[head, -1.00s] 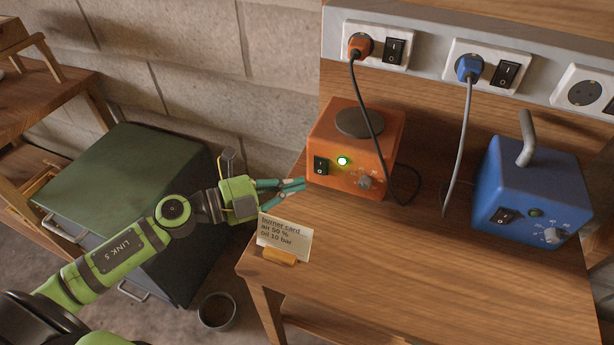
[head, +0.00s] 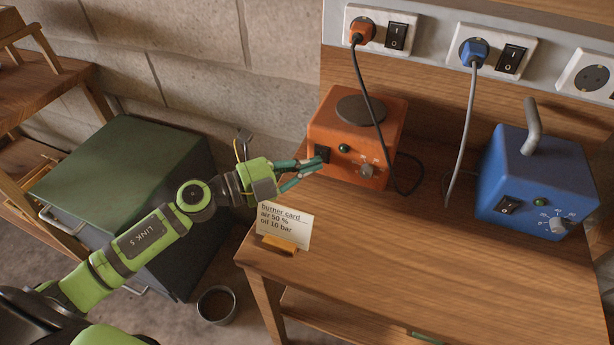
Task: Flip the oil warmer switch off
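The orange warmer box (head: 385,128) with a round dark hot plate on top stands at the back left of the wooden table. Its black rocker switch (head: 322,154) is on the front left, partly hidden by my fingers. The indicator lamp (head: 344,148) beside the switch is dark. My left gripper (head: 320,163) has its fingertips close together at the switch's lower part and appears to touch it; nothing shows between them. A small green piece at the bottom edge looks like a fingertip of my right gripper (head: 425,337); the rest is out of frame.
A blue device (head: 535,175) with its own switch stands at the right. A burner card (head: 285,225) stands at the table's left front edge, below my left gripper. Wall sockets with switches hold an orange plug (head: 361,31) and a blue plug (head: 473,52). The middle of the table is clear.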

